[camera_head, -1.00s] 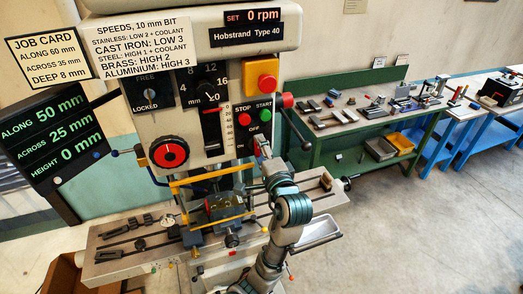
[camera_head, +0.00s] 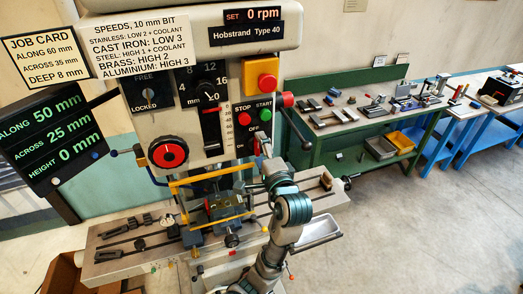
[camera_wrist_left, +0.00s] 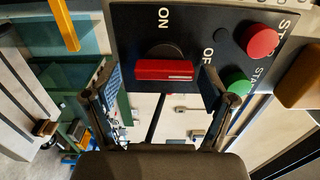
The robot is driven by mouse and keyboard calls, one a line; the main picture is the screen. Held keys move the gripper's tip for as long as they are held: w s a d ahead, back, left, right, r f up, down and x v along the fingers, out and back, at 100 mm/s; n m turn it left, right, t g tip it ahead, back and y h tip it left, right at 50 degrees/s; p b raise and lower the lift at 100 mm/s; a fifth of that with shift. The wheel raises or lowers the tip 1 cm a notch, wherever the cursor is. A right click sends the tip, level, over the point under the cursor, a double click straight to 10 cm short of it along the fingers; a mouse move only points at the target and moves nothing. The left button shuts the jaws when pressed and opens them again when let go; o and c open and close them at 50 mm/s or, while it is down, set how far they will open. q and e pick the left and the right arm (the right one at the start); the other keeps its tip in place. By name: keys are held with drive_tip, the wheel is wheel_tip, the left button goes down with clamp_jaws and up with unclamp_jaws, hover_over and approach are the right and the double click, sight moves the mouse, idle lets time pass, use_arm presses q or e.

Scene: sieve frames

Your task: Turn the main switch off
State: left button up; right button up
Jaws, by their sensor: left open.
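The main switch is a red bar handle (camera_wrist_left: 164,70) on a dark round base, on the black panel of the drilling machine. In the left wrist view, the ON mark (camera_wrist_left: 163,18) is above the handle and the OFF mark (camera_wrist_left: 208,57) is to its right. My left gripper (camera_wrist_left: 160,80) is open, with one finger on each side of the handle, and gaps seem to show at both ends. In the head view, my left gripper (camera_head: 262,152) is at the panel below the stop and start buttons and hides most of the switch. My right gripper is not in view.
The red stop button (camera_head: 244,119) and green start button (camera_head: 264,115) sit just above the switch. A yellow box with a red button (camera_head: 263,75) is higher up. A vise (camera_head: 222,207) and yellow guard bar (camera_head: 205,178) are below left. The floor at right is clear.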

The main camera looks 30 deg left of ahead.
use_arm(q)
drive_tip(key=v, duration=1.2)
